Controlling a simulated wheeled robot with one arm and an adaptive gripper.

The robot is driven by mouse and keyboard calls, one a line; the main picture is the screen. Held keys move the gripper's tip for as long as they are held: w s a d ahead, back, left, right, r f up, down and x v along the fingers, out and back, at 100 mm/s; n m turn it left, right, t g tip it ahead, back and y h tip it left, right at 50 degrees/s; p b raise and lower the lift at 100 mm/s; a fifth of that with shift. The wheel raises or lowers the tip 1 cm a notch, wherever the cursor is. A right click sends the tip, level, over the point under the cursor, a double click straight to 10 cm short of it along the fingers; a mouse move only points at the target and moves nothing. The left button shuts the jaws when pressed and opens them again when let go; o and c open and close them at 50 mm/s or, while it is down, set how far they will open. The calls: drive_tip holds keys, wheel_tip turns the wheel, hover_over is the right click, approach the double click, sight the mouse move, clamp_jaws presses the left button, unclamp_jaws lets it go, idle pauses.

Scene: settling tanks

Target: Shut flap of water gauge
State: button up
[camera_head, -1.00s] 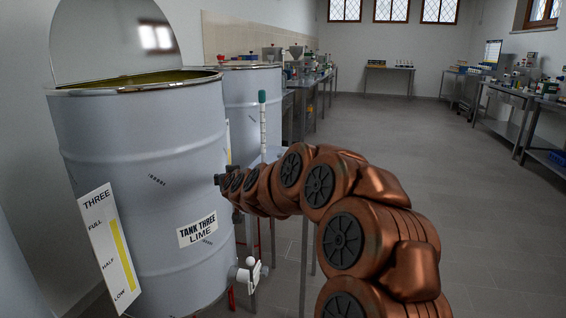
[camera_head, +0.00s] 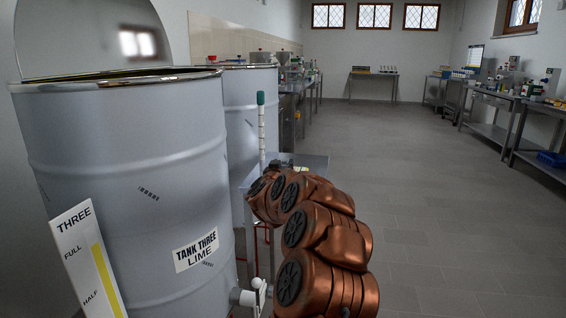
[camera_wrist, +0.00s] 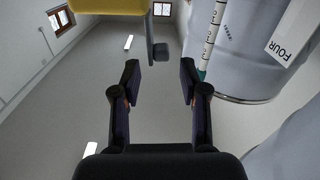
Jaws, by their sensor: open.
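My gripper (camera_wrist: 159,78) is open in the wrist view, with its two dark fingers apart and nothing between them. That view looks upside down. A yellow body (camera_wrist: 108,6), apparently the water gauge, is cut off by its top edge. The knob lies just ahead of the fingertips, with no contact visible. In the head view my arm hides the gripper, and I cannot make out the gauge.
Tank three (camera_head: 130,180) stands at left, with a tap (camera_head: 250,296) low on it. A green-capped graduated tube (camera_head: 262,125) rises beside a small metal table (camera_head: 312,164). A FOUR scale (camera_wrist: 285,45) shows at the wrist view's right. Floor (camera_head: 440,220) at right is clear.

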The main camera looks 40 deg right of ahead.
sight(284, 162)
drive_tip(key=shift+x, duration=2.3)
drive_tip(key=shift+w+a, duration=0.1)
drive_tip(key=shift+c, duration=0.4)
clamp_jaws()
